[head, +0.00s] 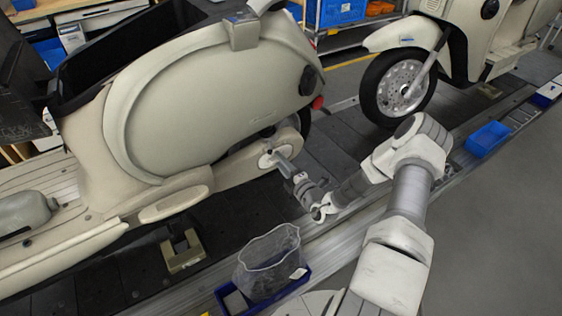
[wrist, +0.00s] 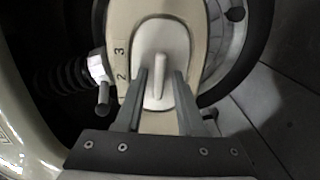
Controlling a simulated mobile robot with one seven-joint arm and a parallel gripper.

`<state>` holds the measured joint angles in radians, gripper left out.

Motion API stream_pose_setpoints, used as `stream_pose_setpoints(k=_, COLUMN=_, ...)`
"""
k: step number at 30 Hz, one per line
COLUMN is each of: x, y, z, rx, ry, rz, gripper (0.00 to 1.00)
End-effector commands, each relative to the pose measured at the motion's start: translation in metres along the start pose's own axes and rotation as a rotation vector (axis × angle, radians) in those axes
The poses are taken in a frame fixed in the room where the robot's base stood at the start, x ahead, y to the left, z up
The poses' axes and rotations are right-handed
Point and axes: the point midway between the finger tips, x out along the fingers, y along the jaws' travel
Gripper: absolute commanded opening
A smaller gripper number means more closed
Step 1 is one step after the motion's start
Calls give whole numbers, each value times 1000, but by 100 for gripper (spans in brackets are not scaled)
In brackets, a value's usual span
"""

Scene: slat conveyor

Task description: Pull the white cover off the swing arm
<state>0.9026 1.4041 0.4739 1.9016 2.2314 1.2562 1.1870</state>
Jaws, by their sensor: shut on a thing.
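The white cover (wrist: 162,35) is a rounded plate with an upright grip rib in its middle. It sits on the cream swing arm (wrist: 121,40), by the embossed marks 2 and 3. In the head view the cover (head: 265,160) shows at the rear end of the scooter's swing arm (head: 235,172). My gripper (wrist: 160,76) is shut on the cover's rib, one finger on each side. In the head view my gripper (head: 281,164) reaches the cover from the lower right. The cover looks flat against the arm; any gap behind it is hidden.
The cream scooter body (head: 215,95) stands close above my gripper. A blue bin (head: 290,288) with a clear bag (head: 268,262) is at the conveyor's near edge. Another blue bin (head: 487,138) lies right. A second scooter's wheel (head: 398,88) stands behind. A dark spring (wrist: 65,80) is left of the cover.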

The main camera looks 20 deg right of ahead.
Motion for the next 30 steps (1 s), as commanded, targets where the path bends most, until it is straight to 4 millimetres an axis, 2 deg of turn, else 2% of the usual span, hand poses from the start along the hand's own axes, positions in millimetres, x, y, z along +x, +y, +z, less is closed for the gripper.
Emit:
stream_pose_setpoints(k=1, x=10, y=7, z=-2, rx=-7, ry=4, rz=15, gripper=0)
stream_pose_setpoints(k=22, x=-6, y=7, z=-3, rx=-4, ry=6, rz=18, gripper=0)
stream_pose_setpoints(k=23, x=-6, y=7, z=-3, rx=-3, ry=6, rz=17, gripper=17)
stream_pose_setpoints(k=24, x=-7, y=7, z=-3, rx=-3, ry=6, rz=17, gripper=24)
stream_pose_setpoints(k=28, x=-7, y=6, z=-2, rx=-3, ry=5, rz=16, gripper=48)
stream_pose_setpoints(k=30, x=-8, y=6, z=-2, rx=-3, ry=4, rz=15, gripper=50)
